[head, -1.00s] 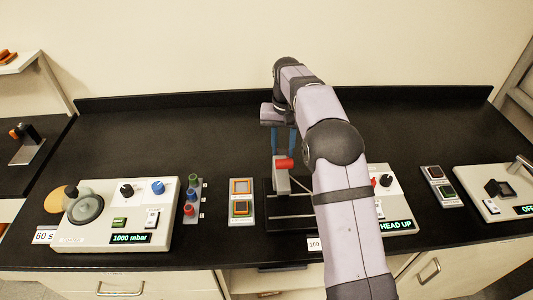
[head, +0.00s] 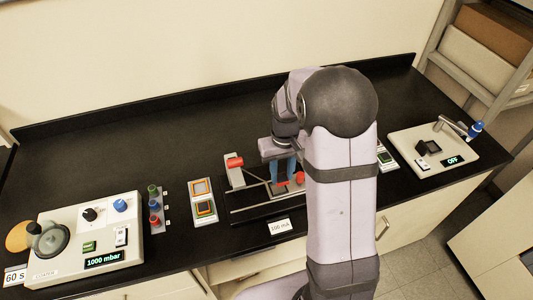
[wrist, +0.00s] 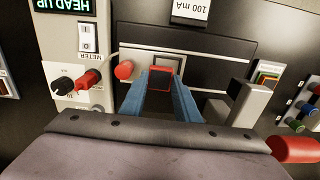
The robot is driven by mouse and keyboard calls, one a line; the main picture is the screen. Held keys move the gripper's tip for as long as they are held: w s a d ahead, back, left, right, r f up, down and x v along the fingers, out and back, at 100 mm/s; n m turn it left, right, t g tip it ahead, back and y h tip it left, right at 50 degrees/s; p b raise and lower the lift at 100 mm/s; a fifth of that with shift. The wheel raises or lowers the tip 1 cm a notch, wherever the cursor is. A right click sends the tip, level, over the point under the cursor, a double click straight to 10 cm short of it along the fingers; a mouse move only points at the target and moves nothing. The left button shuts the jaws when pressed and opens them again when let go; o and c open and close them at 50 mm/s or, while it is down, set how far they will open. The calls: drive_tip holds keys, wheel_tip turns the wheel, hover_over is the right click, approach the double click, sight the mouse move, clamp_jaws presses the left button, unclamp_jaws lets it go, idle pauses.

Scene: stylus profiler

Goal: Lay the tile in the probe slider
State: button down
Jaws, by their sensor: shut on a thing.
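My gripper (head: 280,186) is at the front middle of the bench, over the black rail base (head: 245,208) with the probe slider. In the wrist view, its two blue fingers (wrist: 162,86) are shut on a dark square tile (wrist: 161,66) with a red rim. The tile is low over the base; whether it touches anything below is unclear. The slider's seat is not clearly visible under the fingers and tile. A grey post with a red handle (head: 235,162) stands left of the gripper in the head view. A red knob (head: 299,178) is close to its right.
A tray (head: 204,208) with framed squares lies left of the base. Further left are colored knobs (head: 153,204) and a 1000 mbar coater box (head: 85,235). A HEAD UP meter box (wrist: 80,50) stands beside the base. A box reading OFF (head: 434,150) is far right. The back bench is clear.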

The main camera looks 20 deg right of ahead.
drive_tip(key=s, duration=0.1)
drive_tip(key=s+p, duration=0.1)
drive_tip(key=shift+s+d+r, duration=0.3)
drive_tip(key=shift+s+d, duration=0.05)
drive_tip(key=shift+w+a+r, duration=0.35)
drive_tip(key=shift+w+r, duration=0.15)
drive_tip(key=shift+r, duration=0.05)
drive_tip(key=shift+w+a+r, duration=0.35)
drive_tip(key=shift+w+r, duration=0.1)
drive_tip(key=shift+r, duration=0.1)
drive_tip(key=shift+w+a+r, duration=0.2)
drive_tip(key=shift+a+r, duration=0.05)
drive_tip(key=shift+r, duration=0.2)
drive_tip(key=shift+f+b, duration=1.5)
drive_tip(key=shift+f, duration=1.05)
drive_tip(key=shift+f+b, duration=0.3)
drive_tip(key=shift+f, duration=0.5)
drive_tip(key=c, duration=1.3)
unclamp_jaws()
